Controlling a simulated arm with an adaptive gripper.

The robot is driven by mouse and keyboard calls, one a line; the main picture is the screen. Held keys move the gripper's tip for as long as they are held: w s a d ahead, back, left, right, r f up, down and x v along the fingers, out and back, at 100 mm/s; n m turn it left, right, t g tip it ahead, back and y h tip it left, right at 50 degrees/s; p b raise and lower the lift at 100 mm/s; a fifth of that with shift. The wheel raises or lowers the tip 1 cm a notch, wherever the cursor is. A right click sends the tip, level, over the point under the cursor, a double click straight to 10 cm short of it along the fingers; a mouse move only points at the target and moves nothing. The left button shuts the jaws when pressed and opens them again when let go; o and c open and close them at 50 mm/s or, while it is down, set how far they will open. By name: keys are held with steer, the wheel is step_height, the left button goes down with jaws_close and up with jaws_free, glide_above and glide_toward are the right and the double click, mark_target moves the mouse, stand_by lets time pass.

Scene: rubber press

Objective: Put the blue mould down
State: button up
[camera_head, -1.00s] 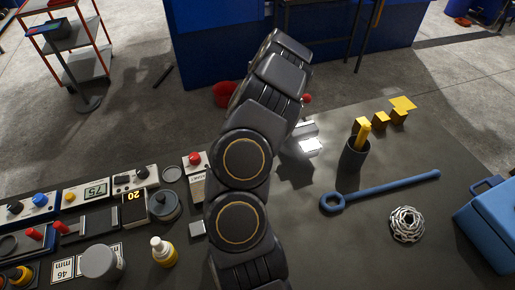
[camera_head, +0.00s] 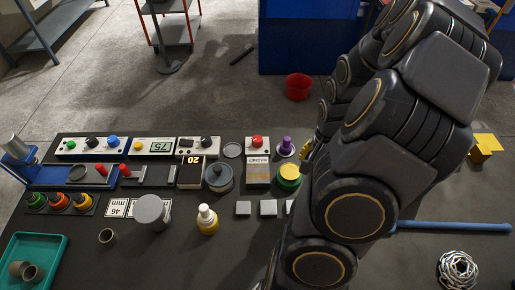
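I cannot make out a blue mould clearly in the head view. My dark arm fills the right half and hides much of the table behind it. My gripper cannot be made out. A small yellow part shows at the left edge of the arm, above the table, but I cannot tell whether it belongs to the gripper. Whether anything is held is hidden.
A blue press-like device (camera_head: 18,165) stands at the far left. Control boxes (camera_head: 152,147) line the table's back. A green tray (camera_head: 58,238) lies front left, near a grey round piece (camera_head: 152,211) and a yellow bottle (camera_head: 207,219). The front middle is mostly clear.

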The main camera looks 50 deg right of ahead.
steer(key=w+a+m, duration=0.1)
steer(key=w+a, duration=1)
steer(key=w, duration=0.4)
glide_above(232, 150)
steer(key=s, duration=0.1)
steer(key=f, duration=0.7)
steer(key=shift+s+a+f, duration=0.1)
steer(key=shift+a+f, duration=0.2)
steer(key=shift+f, duration=0.05)
steer(key=shift+w+d+f, duration=0.2)
steer(key=shift+w+f, duration=0.05)
steer(key=shift+f, duration=0.2)
steer(key=shift+w+d+f, duration=0.15)
steer(key=shift+w+f, duration=0.1)
steer(key=shift+f, duration=1.45)
steer(key=shift+f, duration=0.1)
steer(key=shift+f, duration=0.5)
steer(key=o, duration=1.1)
steer(key=shift+o, duration=0.2)
steer(key=shift+w+r, duration=0.1)
steer(key=shift+r, duration=0.05)
